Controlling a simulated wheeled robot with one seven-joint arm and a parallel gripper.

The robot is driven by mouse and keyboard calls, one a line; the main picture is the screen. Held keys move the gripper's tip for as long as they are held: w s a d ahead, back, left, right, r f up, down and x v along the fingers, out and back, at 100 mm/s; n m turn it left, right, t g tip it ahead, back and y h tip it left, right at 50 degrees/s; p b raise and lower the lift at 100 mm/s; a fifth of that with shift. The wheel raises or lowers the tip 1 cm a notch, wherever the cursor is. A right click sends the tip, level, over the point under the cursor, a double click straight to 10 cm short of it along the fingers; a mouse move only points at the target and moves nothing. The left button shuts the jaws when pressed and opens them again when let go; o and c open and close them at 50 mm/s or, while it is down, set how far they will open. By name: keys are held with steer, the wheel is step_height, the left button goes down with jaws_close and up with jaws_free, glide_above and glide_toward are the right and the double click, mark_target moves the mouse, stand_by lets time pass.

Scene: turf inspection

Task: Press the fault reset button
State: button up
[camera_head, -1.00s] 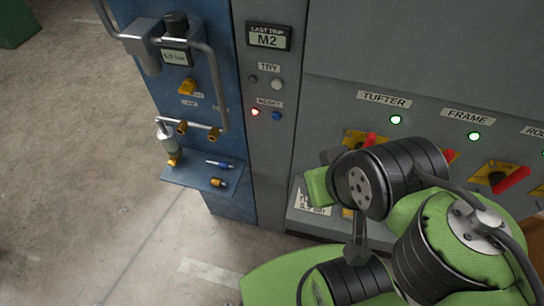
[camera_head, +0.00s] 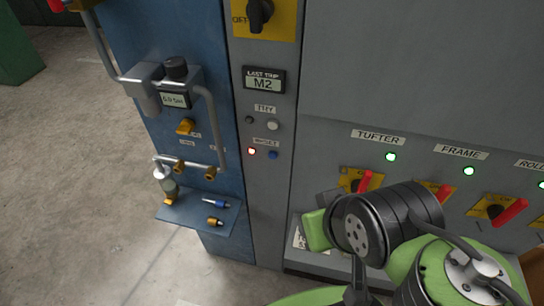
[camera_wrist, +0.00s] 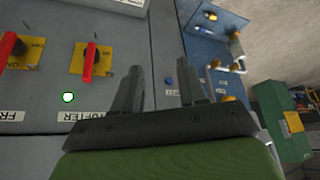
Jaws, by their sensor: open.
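The reset button is a small blue button (camera_head: 273,155) on the narrow grey panel, under the RESET label (camera_head: 266,141). A red lamp (camera_head: 251,151) glows to its left. The fingers look apart from the panel; the exact gap is hard to tell. In the head view my arm is at the lower right and the fingertips cannot be made out.
A pale button (camera_head: 272,124) sits under the TRY label, below the LAST TRIP display (camera_head: 264,80) reading M2. Red-handled switches (camera_head: 364,182) with green lamps line the cabinet to the right. A blue shelf (camera_head: 190,217) with small items and pipes is left.

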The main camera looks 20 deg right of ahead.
jaws_close()
stand_by(1.5)
